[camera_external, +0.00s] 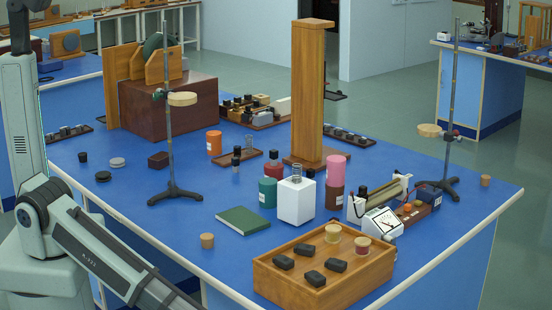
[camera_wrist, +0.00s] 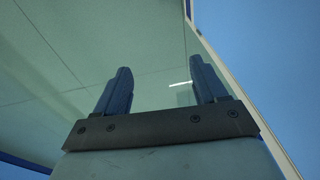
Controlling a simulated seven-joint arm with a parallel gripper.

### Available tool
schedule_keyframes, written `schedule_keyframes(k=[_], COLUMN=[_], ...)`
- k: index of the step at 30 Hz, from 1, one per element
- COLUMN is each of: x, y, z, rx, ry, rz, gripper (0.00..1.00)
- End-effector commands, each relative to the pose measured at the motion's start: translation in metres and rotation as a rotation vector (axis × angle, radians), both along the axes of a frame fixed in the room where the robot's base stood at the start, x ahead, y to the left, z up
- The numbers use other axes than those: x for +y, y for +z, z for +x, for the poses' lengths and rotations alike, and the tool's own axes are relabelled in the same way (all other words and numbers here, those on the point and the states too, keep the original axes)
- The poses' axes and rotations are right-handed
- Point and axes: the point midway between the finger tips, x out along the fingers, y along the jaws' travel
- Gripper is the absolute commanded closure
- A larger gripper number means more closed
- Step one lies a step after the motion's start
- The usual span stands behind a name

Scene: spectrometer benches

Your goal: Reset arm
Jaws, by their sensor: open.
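My gripper (camera_wrist: 160,92) shows in the wrist view with its two dark blue fingers apart and nothing between them. Below it are the pale green floor and, at the right, the edge of the blue bench (camera_wrist: 258,45). In the external view my arm runs low along the left front side of the bench (camera_external: 165,225). The end of the arm leaves that picture at the bottom, so the gripper is hidden there.
A wooden tray (camera_external: 262,284) with dark blocks and two round pieces stands at the front corner. A green book (camera_external: 243,220), a cork (camera_external: 207,240), a white block (camera_external: 296,203) and a stand (camera_external: 172,150) are on the bench. The left front area is mostly clear.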

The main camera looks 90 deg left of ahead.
Motion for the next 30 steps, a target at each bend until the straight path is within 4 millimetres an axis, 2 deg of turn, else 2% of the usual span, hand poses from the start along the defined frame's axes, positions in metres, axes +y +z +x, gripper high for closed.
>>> schedule_keyframes(k=[1, 3, 9, 15, 18, 21, 24, 30], x=[0.023, 0.050, 0.114, 0.159, 0.173, 0.181, 0.185, 0.186], y=[-0.008, -0.020, -0.040, -0.044, -0.041, -0.037, -0.033, -0.033], z=[-0.028, -0.060, -0.157, -0.257, -0.298, -0.329, -0.349, -0.351], rx=[0.048, 0.113, 0.299, 0.481, 0.559, 0.616, 0.656, 0.659], ry=[0.053, 0.129, 0.349, 0.560, 0.647, 0.714, 0.758, 0.761], rz=[0.013, 0.030, 0.086, 0.149, 0.179, 0.203, 0.220, 0.221], gripper=[0.29, 0.29, 0.29, 0.29, 0.29, 0.29, 0.29, 0.29])
